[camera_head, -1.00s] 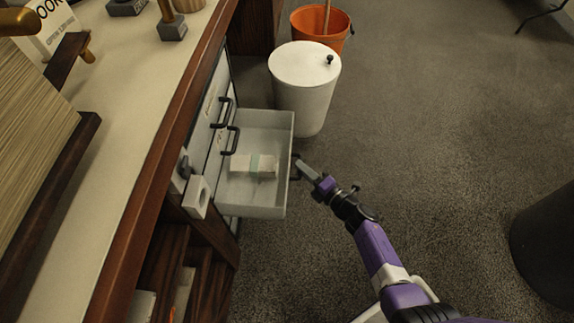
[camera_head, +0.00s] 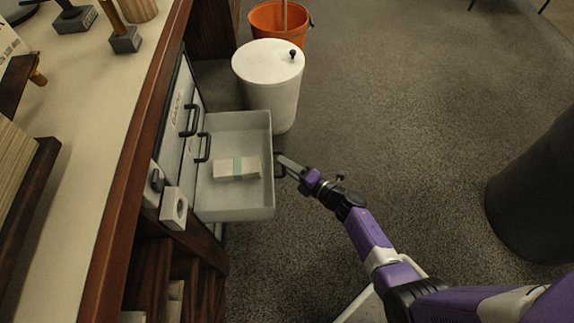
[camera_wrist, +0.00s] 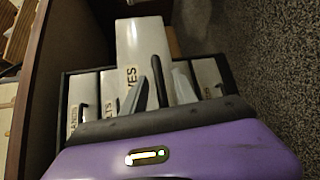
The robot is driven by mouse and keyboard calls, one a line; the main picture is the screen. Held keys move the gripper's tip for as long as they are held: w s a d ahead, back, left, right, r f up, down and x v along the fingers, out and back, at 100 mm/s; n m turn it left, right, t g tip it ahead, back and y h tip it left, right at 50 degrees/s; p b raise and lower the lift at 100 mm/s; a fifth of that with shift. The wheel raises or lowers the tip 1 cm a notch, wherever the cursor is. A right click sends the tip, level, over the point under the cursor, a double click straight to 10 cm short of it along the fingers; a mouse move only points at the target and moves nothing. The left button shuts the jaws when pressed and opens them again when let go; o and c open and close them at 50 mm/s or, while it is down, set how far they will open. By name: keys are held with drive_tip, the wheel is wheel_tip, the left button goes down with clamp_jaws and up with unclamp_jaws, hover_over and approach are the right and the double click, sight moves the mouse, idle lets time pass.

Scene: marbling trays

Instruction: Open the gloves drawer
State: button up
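The gloves drawer (camera_head: 263,130) is pulled well out of the cabinet in the head view, with a pale banded packet (camera_head: 236,169) lying inside. Its pale front (camera_wrist: 142,45) shows in the wrist view, with the letters "VES" readable and the rest of the label hidden. My gripper (camera_head: 283,162) is at the dark handle on this front. In the wrist view the handle (camera_wrist: 159,80) stands between my two fingers (camera_wrist: 160,88), which look closed around it. The lower part of the front is hidden behind my gripper.
Other drawers (camera_head: 172,125) with dark handles stay shut beside the open one. A white lidded bin (camera_head: 270,95) and an orange bucket (camera_head: 265,17) stand beyond it. A dark round object (camera_head: 535,190) stands at right. The carpet between is clear.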

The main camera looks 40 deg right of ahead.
drive_tip(key=p+v, duration=0.2)
drive_tip(key=v, duration=0.5)
drive_tip(key=shift+s, duration=0.4)
drive_tip(key=shift+d, duration=0.1)
